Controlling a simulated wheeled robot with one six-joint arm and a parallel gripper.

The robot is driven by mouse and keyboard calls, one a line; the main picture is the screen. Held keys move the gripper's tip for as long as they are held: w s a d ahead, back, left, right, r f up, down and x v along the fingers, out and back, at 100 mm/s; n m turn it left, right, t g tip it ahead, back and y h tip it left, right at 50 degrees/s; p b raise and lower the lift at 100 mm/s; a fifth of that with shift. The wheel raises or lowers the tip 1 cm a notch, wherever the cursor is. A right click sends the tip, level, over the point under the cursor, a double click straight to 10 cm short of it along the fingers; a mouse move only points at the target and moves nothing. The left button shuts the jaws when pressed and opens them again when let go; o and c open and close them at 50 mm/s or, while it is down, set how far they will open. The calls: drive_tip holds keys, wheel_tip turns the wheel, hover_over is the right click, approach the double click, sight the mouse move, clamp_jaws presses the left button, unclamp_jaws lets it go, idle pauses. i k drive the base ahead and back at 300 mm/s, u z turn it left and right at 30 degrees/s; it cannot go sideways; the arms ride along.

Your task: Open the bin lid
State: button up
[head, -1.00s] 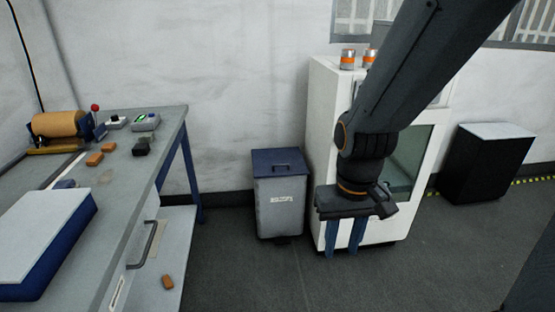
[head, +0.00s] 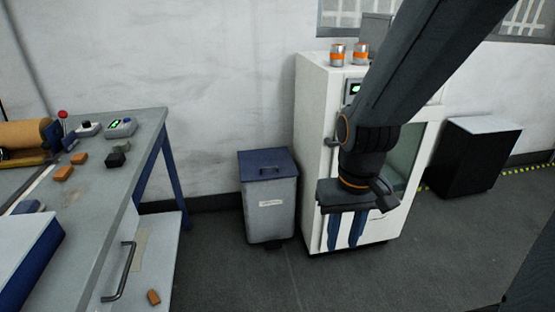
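The bin (head: 270,215) is a grey box with a white label, standing on the floor against the wall, left of a white cabinet. No part of the bin's front is hidden by my arm.
The white cabinet (head: 312,150) stands close to the bin's right, with cans (head: 338,55) on top. A workbench (head: 150,125) with a drawer handle (head: 122,270) is at the left. A black cabinet (head: 470,160) stands at the right. The floor before the bin is clear.

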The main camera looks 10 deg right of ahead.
sight(275, 163)
drive_tip(key=u, duration=0.2)
drive_tip(key=i, duration=0.9)
drive_tip(key=u, duration=0.45)
